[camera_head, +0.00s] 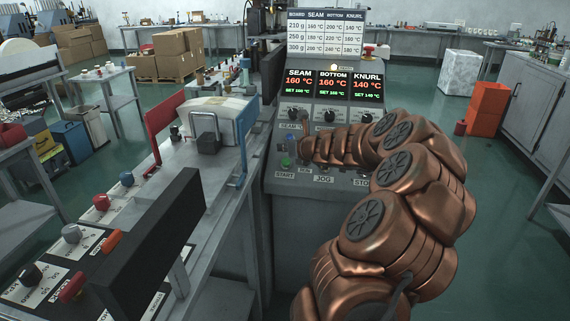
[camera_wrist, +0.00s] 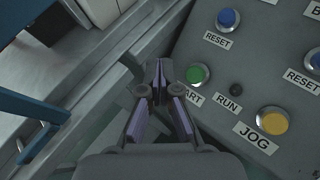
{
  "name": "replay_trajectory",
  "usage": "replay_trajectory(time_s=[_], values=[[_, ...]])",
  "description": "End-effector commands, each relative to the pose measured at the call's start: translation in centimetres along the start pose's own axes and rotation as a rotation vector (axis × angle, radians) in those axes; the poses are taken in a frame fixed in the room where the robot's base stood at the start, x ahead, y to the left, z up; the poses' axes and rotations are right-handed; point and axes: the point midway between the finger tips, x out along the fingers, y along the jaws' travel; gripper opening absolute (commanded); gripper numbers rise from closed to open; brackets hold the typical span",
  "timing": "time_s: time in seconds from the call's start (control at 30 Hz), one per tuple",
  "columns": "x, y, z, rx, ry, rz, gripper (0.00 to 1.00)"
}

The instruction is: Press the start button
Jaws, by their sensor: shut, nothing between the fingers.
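The green start button (camera_wrist: 197,74) sits on the sloped grey panel in the wrist view, with its label partly hidden by my gripper, leaving "ART" readable. It also shows in the head view (camera_head: 287,163) above the START label, at the lower left of the panel. My gripper (camera_wrist: 158,80) is shut and empty, its fingertips together just left of the green button in the picture. The tips overlap the panel's edge in view; I cannot tell their height above it. In the head view my copper arm reaches across the panel, and the fingers are hard to make out.
A yellow JOG button (camera_wrist: 272,121), a blue RESET button (camera_wrist: 228,19) and a small dark RUN lamp (camera_wrist: 236,90) lie near the green button. Temperature displays (camera_head: 333,85) stand above the panel. A workbench with a blue-handled machine (camera_head: 222,120) is on the left.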

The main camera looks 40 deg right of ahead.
Motion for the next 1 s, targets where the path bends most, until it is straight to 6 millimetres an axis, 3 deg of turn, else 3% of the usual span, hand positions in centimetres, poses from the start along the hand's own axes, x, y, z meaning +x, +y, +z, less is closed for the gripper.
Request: replay_trajectory(time_s=[0.43,0.6,1.0], values=[[3.8,-2.5,-3.1,-0.001,0.001,0.002,0.0],[4.9,-3.2,-3.4,0.001,-0.001,0.004,0.0],[5.4,-3.7,-3.8,-0.001,-0.002,0.003,0.0]])
